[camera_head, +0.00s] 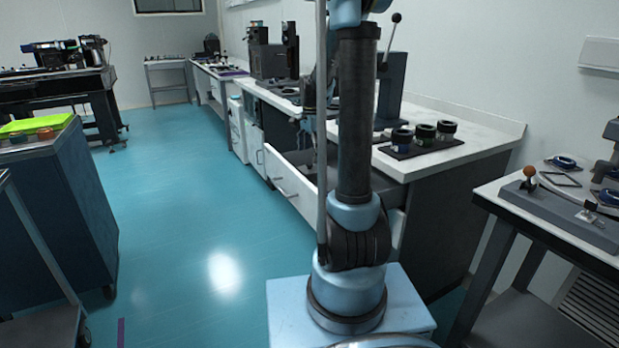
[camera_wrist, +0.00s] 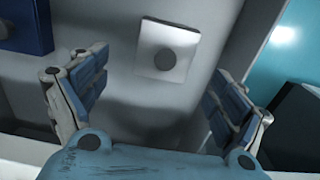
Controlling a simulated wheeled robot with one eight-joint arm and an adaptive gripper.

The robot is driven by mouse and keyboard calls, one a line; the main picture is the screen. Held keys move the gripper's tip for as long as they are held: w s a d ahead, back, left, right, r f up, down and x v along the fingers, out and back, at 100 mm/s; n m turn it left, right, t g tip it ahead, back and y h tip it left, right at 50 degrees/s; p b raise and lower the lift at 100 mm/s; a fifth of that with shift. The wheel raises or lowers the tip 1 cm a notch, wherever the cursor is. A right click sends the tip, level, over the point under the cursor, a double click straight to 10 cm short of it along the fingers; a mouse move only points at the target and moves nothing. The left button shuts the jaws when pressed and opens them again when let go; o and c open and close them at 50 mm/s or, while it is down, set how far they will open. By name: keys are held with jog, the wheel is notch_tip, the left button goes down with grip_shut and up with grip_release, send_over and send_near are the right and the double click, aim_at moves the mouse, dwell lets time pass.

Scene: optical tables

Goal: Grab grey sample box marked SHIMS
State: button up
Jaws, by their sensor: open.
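No box with a readable SHIMS mark shows in either view. In the wrist view, a small pale square piece with a round grey disc (camera_wrist: 166,61) lies on a grey surface beyond my fingers. I cannot tell whether it is the sample box. My gripper (camera_wrist: 160,85) is open and empty, with one finger on each side of the picture and the pale square between and beyond them. In the head view, my gripper (camera_head: 308,126) is small and partly hidden by my arm, near the open drawer (camera_head: 288,185) under the white bench.
A dark blue object (camera_wrist: 26,26) is at the wrist view's upper left. The white bench (camera_head: 420,165) holds a dark mat with several black-capped containers (camera_head: 424,135). A side table (camera_head: 545,215) stands right, a dark cabinet (camera_head: 60,205) left. Blue floor (camera_head: 185,200) between is clear.

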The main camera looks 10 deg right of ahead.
aim_at(310, 164)
notch_tip(310, 164, down, 2)
jog(key=shift+f, duration=0.25)
jog(key=shift+w+a+f, duration=0.15)
jog(key=shift+f, duration=1.2)
jog(key=shift+w+a+f, duration=0.1)
jog(key=shift+w+f, duration=0.05)
jog(key=shift+f, duration=1.2)
jog(key=c, duration=1.4)
jog(key=shift+c, duration=0.2)
